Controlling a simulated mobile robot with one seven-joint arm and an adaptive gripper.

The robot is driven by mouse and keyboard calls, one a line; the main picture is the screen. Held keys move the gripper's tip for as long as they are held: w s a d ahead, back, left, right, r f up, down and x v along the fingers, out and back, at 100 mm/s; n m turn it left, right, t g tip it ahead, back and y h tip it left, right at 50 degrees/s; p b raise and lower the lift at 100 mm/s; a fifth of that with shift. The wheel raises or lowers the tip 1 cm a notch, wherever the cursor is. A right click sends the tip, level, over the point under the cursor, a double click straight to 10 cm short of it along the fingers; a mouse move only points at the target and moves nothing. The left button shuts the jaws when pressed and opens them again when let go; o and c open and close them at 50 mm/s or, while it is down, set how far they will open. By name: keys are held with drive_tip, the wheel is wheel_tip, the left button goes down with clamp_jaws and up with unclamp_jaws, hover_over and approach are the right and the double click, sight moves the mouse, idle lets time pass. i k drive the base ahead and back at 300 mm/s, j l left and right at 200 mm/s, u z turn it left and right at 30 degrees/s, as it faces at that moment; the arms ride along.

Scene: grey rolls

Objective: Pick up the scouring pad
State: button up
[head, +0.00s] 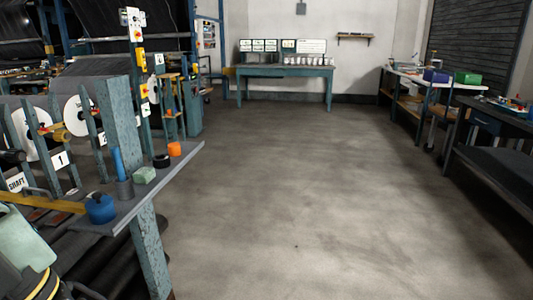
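The scouring pad is most likely the small pale green block (144,175) on the narrow grey ledge (188,158) at the left. It lies between a grey cup with a blue upright cylinder (119,165) on its left and a black ring-shaped item (161,161) on its right. Its top and near side are visible and nothing covers it. No fingers of my gripper can be made out, so its distance from the pad does not show.
On the same ledge are a blue round container (101,208) in front and an orange item (174,149) behind. Open concrete floor (300,200) lies to the right. A dark workbench (490,125) stands at the far right.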

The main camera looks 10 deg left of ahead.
sight(144, 175)
drive_tip(key=i+z, duration=0.15)
drive_tip(key=i, duration=1.3)
drive_tip(key=i+u, duration=0.35)
drive_tip(key=i+l+u, duration=0.2)
drive_tip(key=u, duration=0.15)
drive_tip(key=i+l+u, duration=0.45)
drive_tip(key=u, duration=0.3)
drive_tip(key=i+l+u, duration=0.2)
drive_tip(key=u, duration=0.25)
drive_tip(key=i+l+u, duration=0.6)
drive_tip(key=l+u, duration=0.25)
drive_tip(key=i+l+u, duration=0.1)
drive_tip(key=l+u, duration=0.15)
drive_tip(key=u, duration=0.2)
